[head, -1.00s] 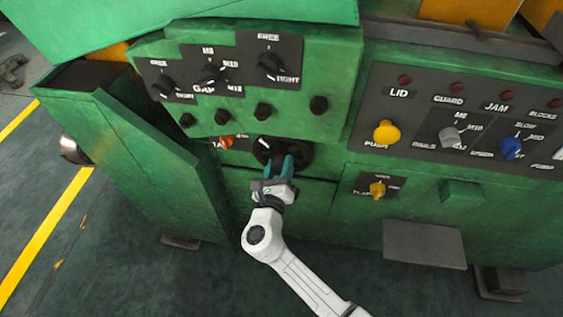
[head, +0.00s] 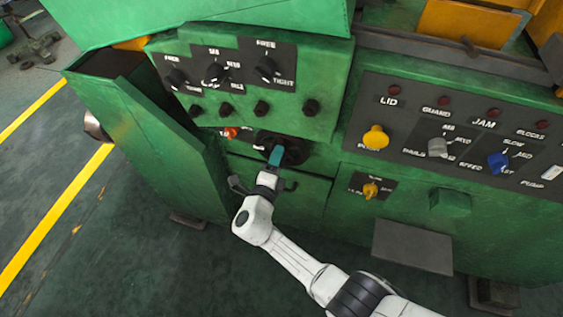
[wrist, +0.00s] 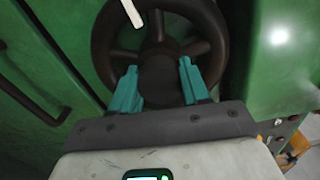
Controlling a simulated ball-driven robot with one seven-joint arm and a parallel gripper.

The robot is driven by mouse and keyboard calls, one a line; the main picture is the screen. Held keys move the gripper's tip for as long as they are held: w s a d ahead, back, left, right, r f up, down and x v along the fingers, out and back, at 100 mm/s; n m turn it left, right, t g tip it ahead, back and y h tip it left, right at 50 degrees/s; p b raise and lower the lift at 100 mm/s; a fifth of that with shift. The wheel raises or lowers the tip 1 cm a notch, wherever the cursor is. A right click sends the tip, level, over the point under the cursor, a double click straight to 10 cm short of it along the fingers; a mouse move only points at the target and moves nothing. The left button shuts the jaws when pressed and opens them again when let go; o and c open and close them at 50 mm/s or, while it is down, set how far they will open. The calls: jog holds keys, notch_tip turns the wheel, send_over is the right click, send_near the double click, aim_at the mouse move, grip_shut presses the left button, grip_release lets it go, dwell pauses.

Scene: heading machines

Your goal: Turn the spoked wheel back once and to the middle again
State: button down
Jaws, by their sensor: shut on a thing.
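The dark spoked wheel (head: 297,150) sits on the green front of the machine, under the small knob panel. In the wrist view the wheel (wrist: 102,40) fills the upper middle, with its rim, several spokes and round hub showing. A white bar (wrist: 132,12) shows over its upper left. My gripper (head: 276,155) is at the wheel. In the wrist view its two teal fingers (wrist: 158,82) stand on either side of the hub, shut on the wheel. The head view shows the fingers nearly edge-on, and they hide part of the wheel.
An orange knob (head: 230,132) is just left of the wheel. The knob panel (head: 240,65) overhangs above. A yellow knob (head: 370,190) and a grey box (head: 412,247) are to the right. A dark handle (wrist: 35,92) lies left in the wrist view. Open floor (head: 130,260) is at lower left.

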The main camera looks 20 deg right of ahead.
jog(key=shift+n+p, duration=0.85)
jog(key=shift+n, duration=1.05)
jog(key=c, duration=0.5)
grip_release()
jog(key=shift+c, duration=0.2)
jog(key=p+v, duration=0.1)
jog(key=v, duration=1)
jog(key=shift+p, duration=0.35)
jog(key=shift+w, duration=0.15)
